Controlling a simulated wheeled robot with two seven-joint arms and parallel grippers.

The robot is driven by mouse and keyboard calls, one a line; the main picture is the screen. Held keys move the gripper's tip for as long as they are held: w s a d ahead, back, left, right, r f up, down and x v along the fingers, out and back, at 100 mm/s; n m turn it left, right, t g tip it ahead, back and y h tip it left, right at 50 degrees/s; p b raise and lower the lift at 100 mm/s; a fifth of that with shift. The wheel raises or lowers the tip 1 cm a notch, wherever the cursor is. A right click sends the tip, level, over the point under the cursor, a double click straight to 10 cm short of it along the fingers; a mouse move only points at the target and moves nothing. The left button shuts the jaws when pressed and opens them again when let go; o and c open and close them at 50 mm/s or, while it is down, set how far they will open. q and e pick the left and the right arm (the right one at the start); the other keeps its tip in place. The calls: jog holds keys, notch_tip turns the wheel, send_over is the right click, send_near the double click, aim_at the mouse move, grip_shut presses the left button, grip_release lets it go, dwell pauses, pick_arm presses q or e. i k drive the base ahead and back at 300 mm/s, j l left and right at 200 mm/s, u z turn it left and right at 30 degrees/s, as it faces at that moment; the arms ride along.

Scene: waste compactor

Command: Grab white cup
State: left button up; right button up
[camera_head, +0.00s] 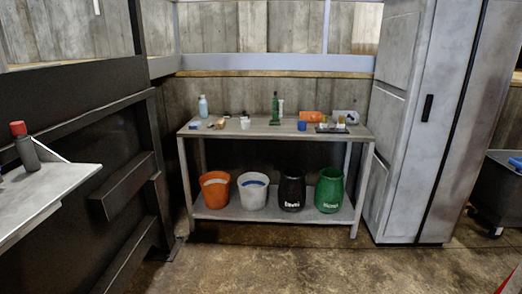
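A small white cup-like object (245,122) stands upright on the grey metal table (272,133), left of the green bottle (275,107). Another small white item (341,122) stands at the table's right side, by a dark tray. Both are too small for me to tell for sure which is a cup. Neither of my grippers is in view, and nothing touches the items on the table.
The table also holds a light blue bottle (203,106), an orange item (311,116) and small clutter. Orange (215,190), white (253,192), black (292,190) and green (329,190) bins stand on its lower shelf. A tall cabinet (420,130) is right. Floor in front is clear.

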aim_at(246, 123)
jog(key=i+j+z, duration=0.15)
jog(key=i, duration=1.05)
